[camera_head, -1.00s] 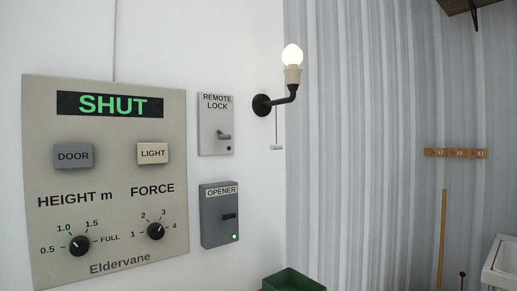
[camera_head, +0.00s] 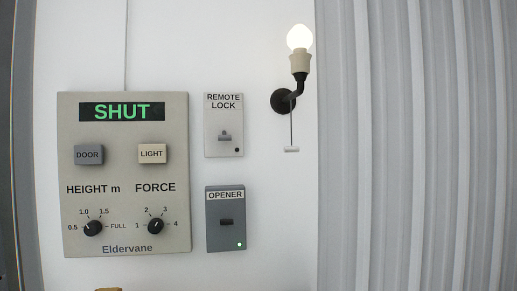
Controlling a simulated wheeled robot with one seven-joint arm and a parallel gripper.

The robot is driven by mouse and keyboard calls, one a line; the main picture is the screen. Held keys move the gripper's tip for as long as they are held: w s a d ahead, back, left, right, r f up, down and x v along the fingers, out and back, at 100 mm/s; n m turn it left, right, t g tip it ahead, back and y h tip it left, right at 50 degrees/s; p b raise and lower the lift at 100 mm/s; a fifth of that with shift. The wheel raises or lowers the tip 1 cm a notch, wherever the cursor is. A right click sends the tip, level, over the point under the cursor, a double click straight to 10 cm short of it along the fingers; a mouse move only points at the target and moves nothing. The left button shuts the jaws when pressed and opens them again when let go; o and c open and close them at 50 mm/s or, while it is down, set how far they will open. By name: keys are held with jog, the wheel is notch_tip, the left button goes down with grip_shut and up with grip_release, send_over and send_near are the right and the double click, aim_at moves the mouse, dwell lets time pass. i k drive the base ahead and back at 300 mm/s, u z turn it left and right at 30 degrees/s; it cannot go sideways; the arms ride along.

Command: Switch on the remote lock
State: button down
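The remote lock (camera_head: 224,125) is a small pale grey wall plate labelled REMOTE LOCK, right of the large control panel. Its grey toggle lever (camera_head: 224,136) sits in the lower middle of the plate, and the small indicator (camera_head: 237,150) at its lower right is dark. My gripper does not show in the head view.
The control panel (camera_head: 125,222) reads SHUT in green, with DOOR and LIGHT buttons and two knobs. The OPENER box (camera_head: 225,218) below the lock has a lit green light. A lit wall lamp (camera_head: 299,62) with a pull cord (camera_head: 291,149) is at right, beside grey corrugated cladding (camera_head: 420,150).

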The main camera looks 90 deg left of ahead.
aim_at(224, 137)
jog(key=z, duration=0.1)
jog(key=i, duration=0.45)
jog(key=u, duration=2.5)
jog(key=i, duration=0.5)
jog(key=z, duration=0.1)
